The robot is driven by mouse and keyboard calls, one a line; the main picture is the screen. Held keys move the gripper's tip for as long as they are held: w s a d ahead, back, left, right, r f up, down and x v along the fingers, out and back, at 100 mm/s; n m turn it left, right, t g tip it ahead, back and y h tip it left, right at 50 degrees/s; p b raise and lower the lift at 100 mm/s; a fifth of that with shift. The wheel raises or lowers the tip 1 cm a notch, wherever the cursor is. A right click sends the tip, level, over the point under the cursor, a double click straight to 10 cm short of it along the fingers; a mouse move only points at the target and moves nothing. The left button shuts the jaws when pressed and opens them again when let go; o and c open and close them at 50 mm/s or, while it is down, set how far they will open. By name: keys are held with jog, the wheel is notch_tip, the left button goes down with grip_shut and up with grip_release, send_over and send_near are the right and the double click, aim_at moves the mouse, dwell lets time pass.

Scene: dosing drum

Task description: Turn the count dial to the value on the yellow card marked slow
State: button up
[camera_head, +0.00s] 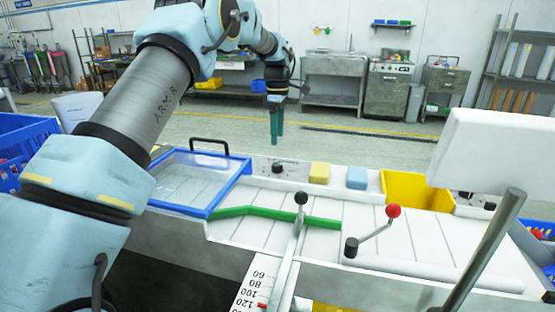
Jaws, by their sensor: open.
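My gripper (277,142) hangs with its teal fingers pointing down, open and empty. In the picture it is above a small dark knob (278,168) on a white panel at the back of the machine, with a gap between them. This knob may be the count dial; its marks are too small to read. A yellow piece (319,173) and a blue piece (357,178) stand to the right of the panel. The yellow one may be the card, but I cannot read any writing on it.
A blue-framed clear lid (213,203) with a black handle is left of the panel. A black-knobbed lever (301,198) rises in front, beside a number scale (257,285).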

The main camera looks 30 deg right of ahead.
aim_at(277, 164)
notch_tip(277, 164, down, 10)
jog(key=shift+p, duration=1.1)
jog(key=shift+c, duration=0.2)
grip_shut()
